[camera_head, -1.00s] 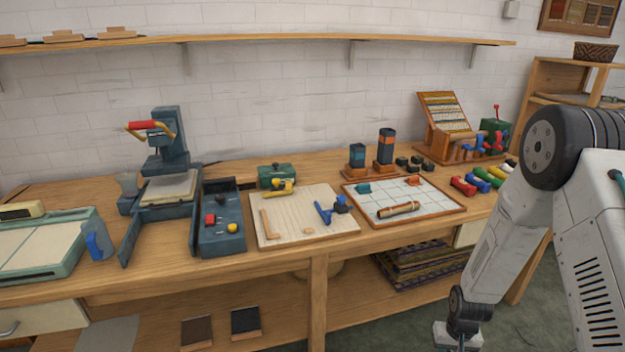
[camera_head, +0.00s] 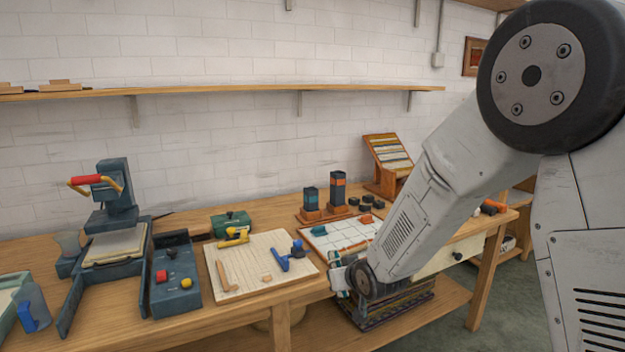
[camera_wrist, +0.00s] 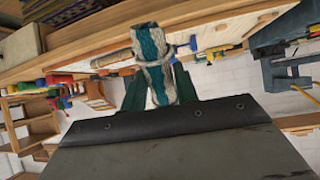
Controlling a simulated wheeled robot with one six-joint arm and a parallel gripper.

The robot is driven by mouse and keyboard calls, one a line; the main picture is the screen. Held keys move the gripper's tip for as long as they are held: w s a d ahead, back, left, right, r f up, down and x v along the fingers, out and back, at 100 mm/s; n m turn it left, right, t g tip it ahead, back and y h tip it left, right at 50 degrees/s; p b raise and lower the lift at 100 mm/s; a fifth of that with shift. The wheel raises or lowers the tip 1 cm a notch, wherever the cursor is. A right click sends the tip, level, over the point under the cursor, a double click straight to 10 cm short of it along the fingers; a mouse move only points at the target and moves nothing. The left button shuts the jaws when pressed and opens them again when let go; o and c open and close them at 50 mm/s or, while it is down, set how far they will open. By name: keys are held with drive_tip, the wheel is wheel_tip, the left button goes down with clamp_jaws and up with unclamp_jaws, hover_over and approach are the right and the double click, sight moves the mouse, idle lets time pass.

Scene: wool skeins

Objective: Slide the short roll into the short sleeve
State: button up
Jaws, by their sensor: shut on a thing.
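My gripper (camera_wrist: 155,90) is shut on a teal-and-cream striped roll (camera_wrist: 151,46), with a dark green jaw on each side. I cannot tell from the pictures whether it is the short roll. In the head view my wrist is low, by the bench's front edge, and the jaws are hard to make out. A short dark sleeve with a teal band (camera_head: 311,201) stands upright on an orange base at the back of the bench. A taller dark sleeve with an orange band (camera_head: 338,188) stands to its right. My gripper is apart from both.
A white gridded tray (camera_head: 332,244) lies before the sleeves, partly hidden by my arm. A wooden board (camera_head: 238,272) with small tools lies to its left. A blue box with buttons (camera_head: 175,290) is farther left. Small dark blocks (camera_head: 366,203) lie right of the sleeves.

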drive_tip(key=a+r+t+y, duration=0.2)
drive_tip(key=r+t, duration=0.1)
drive_tip(key=r, duration=0.4)
drive_tip(key=a+r+n+t+y, duration=0.1)
drive_tip(key=r+t, duration=0.1)
drive_tip(key=r, duration=0.5)
drive_tip(key=shift+s+a+r+t+y, duration=0.3)
drive_tip(key=shift+s+a+t+y, duration=0.1)
drive_tip(key=shift+s, duration=0.05)
